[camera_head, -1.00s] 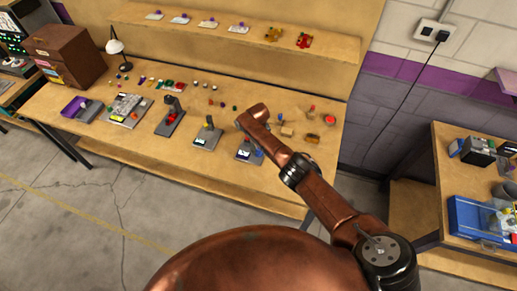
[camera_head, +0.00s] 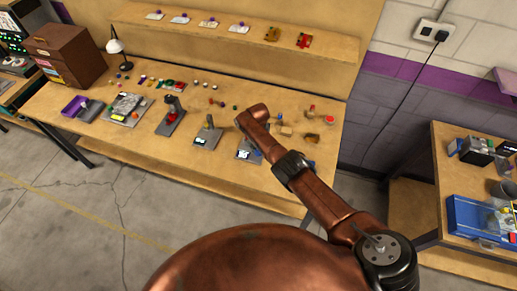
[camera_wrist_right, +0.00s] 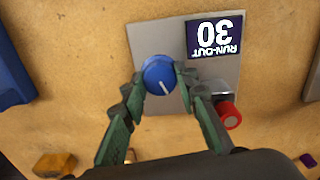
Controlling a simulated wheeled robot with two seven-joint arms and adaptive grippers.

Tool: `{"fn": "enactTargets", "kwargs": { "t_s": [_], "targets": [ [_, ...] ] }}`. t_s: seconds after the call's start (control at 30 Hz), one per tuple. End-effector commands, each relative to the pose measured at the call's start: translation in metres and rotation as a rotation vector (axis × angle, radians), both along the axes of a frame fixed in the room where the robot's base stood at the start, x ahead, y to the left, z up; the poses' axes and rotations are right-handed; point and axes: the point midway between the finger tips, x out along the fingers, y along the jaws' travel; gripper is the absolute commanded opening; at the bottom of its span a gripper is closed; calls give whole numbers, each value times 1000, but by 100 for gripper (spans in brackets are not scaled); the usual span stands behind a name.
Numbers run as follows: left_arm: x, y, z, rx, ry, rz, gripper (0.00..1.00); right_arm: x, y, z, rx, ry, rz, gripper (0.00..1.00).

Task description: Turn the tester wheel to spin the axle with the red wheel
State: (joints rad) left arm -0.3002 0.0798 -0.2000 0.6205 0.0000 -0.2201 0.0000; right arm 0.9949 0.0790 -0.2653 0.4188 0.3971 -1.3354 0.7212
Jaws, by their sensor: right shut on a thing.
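The run-out tester, a grey plate (camera_wrist_right: 146,40) with a dark display (camera_wrist_right: 214,35) reading RUN-OUT 30 upside down, lies below the right wrist camera. Its round blue wheel (camera_wrist_right: 156,72) has a white pointer line aimed toward the lower right of the picture. My right gripper (camera_wrist_right: 162,77) is shut on the blue wheel, one fingertip on each side. The red wheel (camera_wrist_right: 228,116) sits on a short axle at the plate's lower right edge, beside the right finger. In the head view, the tester (camera_head: 246,155) is partly hidden by my right arm. My left gripper is out of view.
In the right wrist view, a blue object (camera_wrist_right: 12,75) is at the left and a yellow block (camera_wrist_right: 55,164) at the lower left. In the head view, other test stations (camera_head: 207,136) and small parts stand along the wooden bench (camera_head: 70,112).

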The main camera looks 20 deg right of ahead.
Motion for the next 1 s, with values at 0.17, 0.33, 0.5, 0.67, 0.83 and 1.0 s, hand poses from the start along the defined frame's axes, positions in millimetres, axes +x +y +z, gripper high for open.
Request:
{"fn": "enactTargets", "kwargs": {
  "t_s": [0.17, 0.33, 0.5, 0.67, 0.83, 1.0],
  "targets": [
    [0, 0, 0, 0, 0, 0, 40, 0, 1, 0, 2, -1, -7, 4],
    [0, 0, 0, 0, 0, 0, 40, 0, 1, 0, 2, -1, -6, 4],
    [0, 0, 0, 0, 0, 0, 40, 0, 1, 0, 2, -1, -5, 35],
    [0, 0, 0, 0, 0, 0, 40, 0, 0, 0, 1, 0, -5, 45],
    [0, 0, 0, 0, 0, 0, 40, 0, 0, 0, 1, 0, -5, 45],
    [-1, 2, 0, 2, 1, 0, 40, 1, 1, 2, 2, -1, -4, 45]
  ]
}}
